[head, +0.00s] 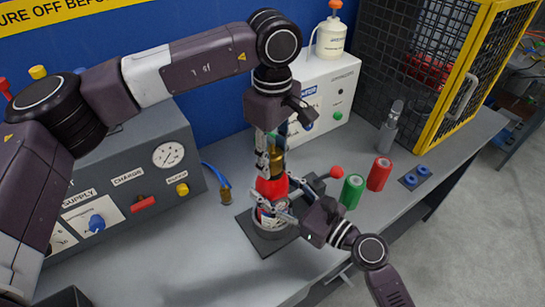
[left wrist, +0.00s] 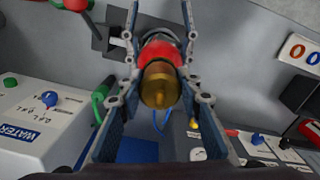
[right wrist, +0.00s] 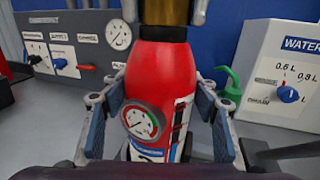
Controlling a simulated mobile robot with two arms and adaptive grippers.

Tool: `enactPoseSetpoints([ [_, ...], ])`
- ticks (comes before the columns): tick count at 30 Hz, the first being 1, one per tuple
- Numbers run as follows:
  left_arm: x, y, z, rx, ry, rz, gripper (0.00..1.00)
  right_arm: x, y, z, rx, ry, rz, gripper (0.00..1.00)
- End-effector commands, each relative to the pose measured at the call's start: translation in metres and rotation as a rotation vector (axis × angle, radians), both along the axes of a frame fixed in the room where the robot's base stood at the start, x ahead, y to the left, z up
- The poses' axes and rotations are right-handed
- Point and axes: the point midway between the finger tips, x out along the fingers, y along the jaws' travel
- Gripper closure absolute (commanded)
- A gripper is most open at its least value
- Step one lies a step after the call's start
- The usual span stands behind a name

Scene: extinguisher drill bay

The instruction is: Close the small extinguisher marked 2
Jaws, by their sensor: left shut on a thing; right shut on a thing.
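The small red extinguisher (head: 271,188) stands upright in a dark holder (head: 250,238) on the bench. Its brass top (head: 276,158) also shows in the left wrist view (left wrist: 158,85). My left gripper (head: 270,160) comes down from above and is shut on the brass top. My right gripper (head: 277,208) is shut on the red body from the front right. In the right wrist view, the red body (right wrist: 157,75) sits between the blue pads, with a round gauge (right wrist: 143,121) and a label facing me. The number on the label is mostly hidden.
A red-knobbed lever (head: 336,172) sticks out beside the holder. Green (head: 352,191) and red (head: 379,174) cylinders stand to its right, with a grey bottle-shaped part (head: 390,127) behind. The charge panel (head: 130,180) is left, the water box (head: 335,95) behind, a yellow-framed cage (head: 470,80) right.

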Motion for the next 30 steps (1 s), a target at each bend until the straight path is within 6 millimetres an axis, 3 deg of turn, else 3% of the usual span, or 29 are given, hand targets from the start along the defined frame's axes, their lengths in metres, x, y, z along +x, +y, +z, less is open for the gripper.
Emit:
enactPoseSetpoints([
  [10, 0.0029, 0.0027, 0.0001, 0.003, -0.005, -0.601, 0.97, 0.0002, -0.001, 0.0009, 0.001, -0.001, -0.002, 1.0],
  [14, 0.0032, 0.0027, 0.0001, 0.004, -0.005, -0.587, 0.97, 0.0001, -0.0009, 0.0009, 0.0, -0.001, -0.001, 1.0],
  [15, 0.0032, 0.0027, 0.0002, 0.004, -0.006, -0.587, 0.66, 0.0001, -0.0009, 0.0009, 0.0, -0.001, -0.001, 1.0],
  [19, 0.0025, 0.0021, 0.0001, 0.002, -0.005, -0.587, 0.51, 0.0001, -0.0008, 0.0008, 0.0, -0.001, -0.001, 1.0],
  [30, 0.0014, 0.0006, 0.0046, 0.0, -0.003, -0.588, 0.5, 0.0003, -0.0006, 0.0008, 0.0, -0.001, -0.001, 1.0],
])
